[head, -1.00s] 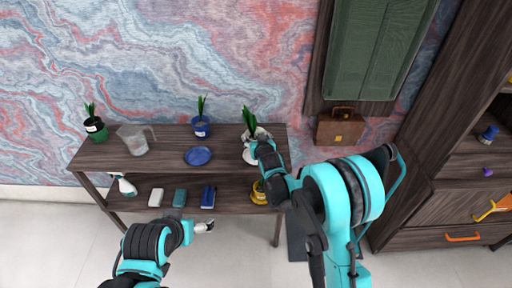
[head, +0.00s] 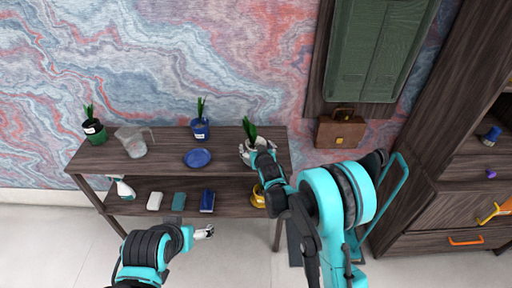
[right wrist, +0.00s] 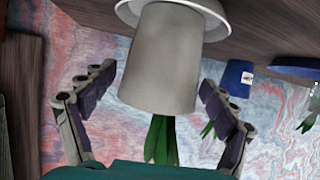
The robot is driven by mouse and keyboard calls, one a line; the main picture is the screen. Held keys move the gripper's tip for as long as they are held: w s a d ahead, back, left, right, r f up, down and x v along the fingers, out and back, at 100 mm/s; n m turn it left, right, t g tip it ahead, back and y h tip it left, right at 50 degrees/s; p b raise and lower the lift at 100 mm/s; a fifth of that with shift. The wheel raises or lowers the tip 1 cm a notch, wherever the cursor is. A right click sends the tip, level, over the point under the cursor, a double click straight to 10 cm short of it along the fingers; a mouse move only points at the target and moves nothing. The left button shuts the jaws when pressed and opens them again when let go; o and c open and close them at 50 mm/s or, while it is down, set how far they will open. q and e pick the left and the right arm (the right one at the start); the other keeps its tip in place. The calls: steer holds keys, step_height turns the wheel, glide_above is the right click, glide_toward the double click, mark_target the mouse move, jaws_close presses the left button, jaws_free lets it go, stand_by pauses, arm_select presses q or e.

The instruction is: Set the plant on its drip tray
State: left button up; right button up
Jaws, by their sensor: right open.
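The plant with green leaves (head: 250,131) stands at the right end of the desk's top. In the right wrist view its pale grey pot (right wrist: 162,58) hangs upside down in the picture, with its base at a white drip tray (right wrist: 216,20). The pot appears to rest upright in the tray. My right gripper (head: 258,149) is open, with one finger on each side of the pot; gaps show between both fingers and the pot in the wrist view. My left gripper (head: 205,232) is empty in front of the desk; its opening is too small to judge.
A blue pot with a plant (head: 200,129), a blue plate (head: 198,158), a clear jug (head: 133,142) and a green pot (head: 95,132) stand on the top. The lower shelf holds a spray bottle (head: 123,188), several small blocks and a yellow object (head: 258,196).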

steer(key=shift+r, duration=0.25)
steer(key=s+d+r+g+h+p, duration=0.1)
steer(key=s+d+r, duration=0.3)
steer(key=s, duration=0.3)
steer(key=s+d+r+m+g+p, duration=0.1)
steer(key=s+d+r, duration=0.3)
steer(key=s, duration=0.3)
steer(key=s+d+r+g+h+p, duration=0.1)
steer(key=s+d+r, duration=0.3)
steer(key=s, duration=0.3)
steer(key=s+d+g, duration=0.1)
steer(key=s+d, duration=0.2)
steer(key=s, duration=0.6)
steer(key=s+d+m+g, duration=0.1)
steer(key=s+d+g, duration=0.1)
steer(key=s, duration=0.8)
steer(key=shift+d+f+h, duration=0.3)
steer(key=shift+d+f, duration=0.1)
steer(key=shift+f, duration=0.05)
